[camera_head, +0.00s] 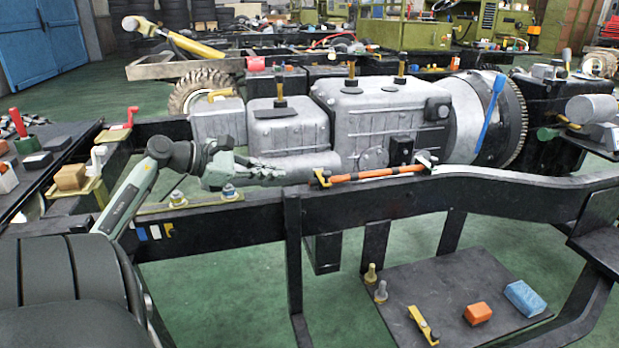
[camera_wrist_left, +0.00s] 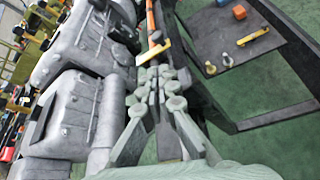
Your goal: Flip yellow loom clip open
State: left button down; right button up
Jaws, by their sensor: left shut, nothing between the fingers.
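The yellow loom clip (camera_head: 322,178) sits on the black chassis rail (camera_head: 250,208) at the left end of an orange loom (camera_head: 375,174). In the left wrist view the clip (camera_wrist_left: 153,53) shows as a yellow bar across the orange loom (camera_wrist_left: 152,22), just beyond my fingertips. I cannot tell whether the clip is open or closed. My left gripper (camera_head: 282,173) is shut and empty, pointing right along the rail, a short way left of the clip. In the left wrist view the gripper (camera_wrist_left: 160,76) has its fingertips together. My right gripper is not in view.
A grey gearbox housing (camera_head: 375,112) stands behind the rail. A lower dark plate (camera_head: 440,280) holds a yellow part (camera_head: 423,325), an orange block (camera_head: 478,313) and a blue block (camera_head: 525,298).

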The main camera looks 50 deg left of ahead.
pick_arm(q)
jog(key=shift+w, duration=0.1)
send_near(324, 180)
jog(key=x, duration=0.4)
jog(key=shift+w+d+f+p, duration=0.1)
jog(key=shift+w+f+p, duration=0.05)
jog(key=shift+w+p, duration=0.2)
jog(key=shift+w+d+f, duration=0.15)
jog(key=shift+w+f, duration=0.15)
jog(key=shift+w, duration=0.15)
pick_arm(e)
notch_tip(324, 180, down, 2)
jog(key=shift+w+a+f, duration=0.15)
pick_arm(q)
jog(key=shift+r+n, duration=0.25)
jog(key=shift+n, duration=0.05)
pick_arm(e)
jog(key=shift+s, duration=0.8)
